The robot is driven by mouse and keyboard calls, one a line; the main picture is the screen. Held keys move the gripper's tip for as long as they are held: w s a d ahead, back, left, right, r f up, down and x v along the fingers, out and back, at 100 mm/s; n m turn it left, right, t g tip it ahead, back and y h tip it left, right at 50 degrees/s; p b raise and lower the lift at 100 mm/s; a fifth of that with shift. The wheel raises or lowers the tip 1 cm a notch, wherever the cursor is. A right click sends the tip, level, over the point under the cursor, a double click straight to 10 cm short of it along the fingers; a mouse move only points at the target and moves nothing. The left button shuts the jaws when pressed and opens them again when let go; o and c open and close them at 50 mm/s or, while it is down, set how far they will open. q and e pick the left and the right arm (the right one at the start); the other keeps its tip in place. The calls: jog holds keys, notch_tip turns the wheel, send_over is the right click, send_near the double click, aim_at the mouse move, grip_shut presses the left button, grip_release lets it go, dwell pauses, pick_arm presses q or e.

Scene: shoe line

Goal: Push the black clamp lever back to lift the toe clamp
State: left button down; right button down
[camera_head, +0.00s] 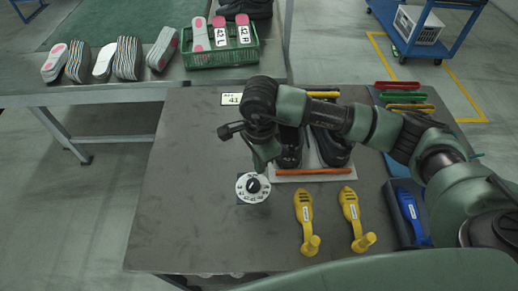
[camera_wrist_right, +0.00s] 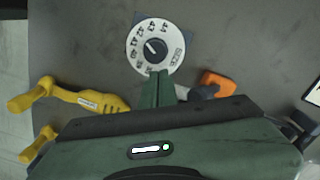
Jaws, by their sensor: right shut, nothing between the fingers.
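My right gripper (camera_head: 262,168) is shut and empty, pointing down just behind the white dial (camera_head: 252,187) with a black knob. In the right wrist view its closed green fingers (camera_wrist_right: 158,84) end beside the dial (camera_wrist_right: 155,46). A pair of black shoes (camera_head: 331,149) is on a pale plate (camera_head: 346,178) with an orange bar (camera_head: 313,171) along its front. My arm hides part of the shoes. One end of an orange piece (camera_wrist_right: 217,83) shows right of the fingers in the wrist view. I cannot make out the clamp lever or toe clamp. My left gripper is out of view.
Two yellow tools (camera_head: 304,214) lie front right on the table. Coloured bars (camera_head: 407,97) lie at the back right. A green crate (camera_head: 188,58) stands on the rear bench. The table's left side is clear.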

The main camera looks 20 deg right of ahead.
dwell(0.6)
jog(key=shift+w+d+f+b, duration=0.1)
jog(key=shift+w+d+b, duration=0.1)
jog(key=shift+w+b, duration=0.5)
jog(key=shift+w+d+b, duration=0.25)
jog(key=shift+w+b, duration=0.1)
jog(key=shift+w, duration=0.45)
jog(key=shift+r, duration=0.2)
jog(key=shift+s+f, duration=0.1)
